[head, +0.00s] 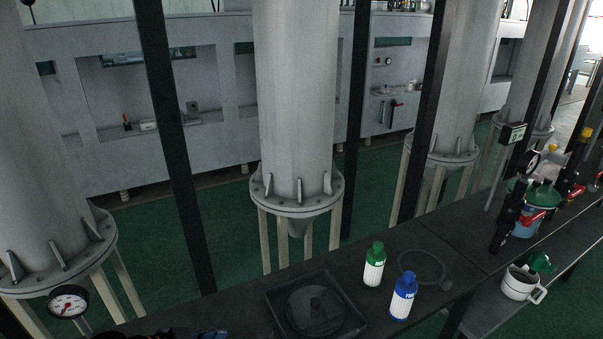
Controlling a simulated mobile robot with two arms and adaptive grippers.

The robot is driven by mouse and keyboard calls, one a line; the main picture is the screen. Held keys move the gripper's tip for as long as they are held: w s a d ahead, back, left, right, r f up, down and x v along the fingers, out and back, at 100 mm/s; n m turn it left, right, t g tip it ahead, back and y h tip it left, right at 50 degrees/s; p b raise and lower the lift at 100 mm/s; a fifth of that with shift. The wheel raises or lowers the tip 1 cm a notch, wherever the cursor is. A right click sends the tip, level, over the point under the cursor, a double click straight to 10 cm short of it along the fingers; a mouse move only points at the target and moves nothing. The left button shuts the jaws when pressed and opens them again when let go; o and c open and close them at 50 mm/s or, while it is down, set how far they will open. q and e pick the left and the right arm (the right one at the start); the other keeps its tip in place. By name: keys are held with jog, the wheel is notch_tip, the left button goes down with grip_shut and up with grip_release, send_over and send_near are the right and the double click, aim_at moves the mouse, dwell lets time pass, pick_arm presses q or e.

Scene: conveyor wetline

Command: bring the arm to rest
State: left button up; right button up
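Neither of my grippers can be made out in the head view. A sliver of something dark with small orange and blue patches (165,335) is cut off by the bottom edge at the left. I cannot tell what it is. The green-capped bottle (374,266) and the blue-capped bottle (403,297) stand upright on the dark bench (440,262), with no gripper at either of them.
Large grey columns (296,90) rise behind.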

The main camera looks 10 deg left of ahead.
pick_arm(q)
jog(key=s+d+f+y, duration=0.1)
jog(key=s+d+f, duration=0.3)
jog(key=s+d, duration=0.25)
jog(key=s+a+f+n+g+y, duration=0.3)
jog(key=s+a+n+g+y, duration=0.25)
jog(key=s, duration=0.45)
notch_tip(320, 180, down, 29)
jog(key=s+n+b, duration=0.1)
jog(key=s+b, duration=0.1)
jog(key=s, duration=0.1)
jog(key=s+a+f, duration=0.3)
jog(key=s+f, duration=1.2)
jog(key=s, duration=0.1)
jog(key=shift+f+g+y+b, duration=0.35)
jog(key=shift+f+g+b, duration=0.05)
jog(key=shift+g, duration=0.05)
jog(key=shift+s, duration=0.1)
